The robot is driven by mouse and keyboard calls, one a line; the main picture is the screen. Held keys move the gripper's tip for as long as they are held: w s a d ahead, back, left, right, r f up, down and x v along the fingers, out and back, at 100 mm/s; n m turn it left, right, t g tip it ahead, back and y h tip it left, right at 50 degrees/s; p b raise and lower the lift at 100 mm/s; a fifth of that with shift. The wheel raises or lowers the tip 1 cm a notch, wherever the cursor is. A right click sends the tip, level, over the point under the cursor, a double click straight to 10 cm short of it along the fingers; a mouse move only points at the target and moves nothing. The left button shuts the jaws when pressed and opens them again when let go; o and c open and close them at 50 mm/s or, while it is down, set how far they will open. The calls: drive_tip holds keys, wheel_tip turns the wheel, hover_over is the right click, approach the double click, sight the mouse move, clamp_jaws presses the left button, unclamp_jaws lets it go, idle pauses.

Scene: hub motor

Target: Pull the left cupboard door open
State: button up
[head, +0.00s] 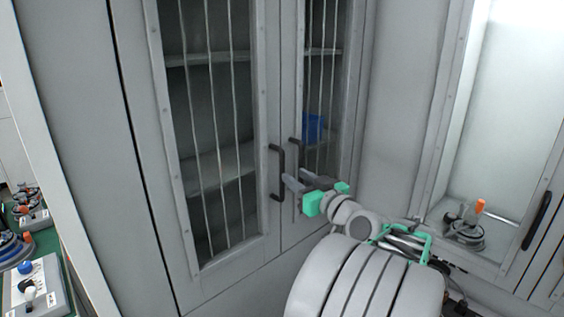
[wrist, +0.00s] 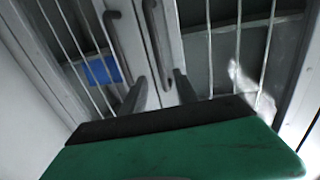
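The left cupboard door (head: 180,120) is a grey framed door with thin vertical bars, and it looks closed. Its black bar handle (head: 277,172) stands upright near the door's right edge. My gripper (head: 289,188) is just right of this handle's lower part in the head view. In the wrist view, which looks turned over, the fingers (wrist: 160,82) are apart. The left door's handle (wrist: 152,25) runs down towards the gap between them. I cannot tell whether a finger touches it. No grip on the handle shows.
The right door's handle (head: 296,158) is close beside the left one. A blue bin (head: 313,128) is behind the right door's bars, also in the wrist view (wrist: 102,70). A bench with parts (head: 32,285) is at the left. An orange-topped device (head: 467,225) sits in a recess at the right.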

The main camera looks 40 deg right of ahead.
sight(283, 169)
drive_tip(key=w+p, duration=0.1)
drive_tip(key=w, duration=0.1)
drive_tip(key=w+p, duration=0.1)
drive_tip(key=w, duration=0.1)
drive_tip(key=w+d+p, duration=0.1)
drive_tip(key=w, duration=0.2)
drive_tip(key=shift+w, duration=0.2)
drive_tip(key=shift+f, duration=0.1)
drive_tip(key=shift+c, duration=0.5)
clamp_jaws()
idle(0.4)
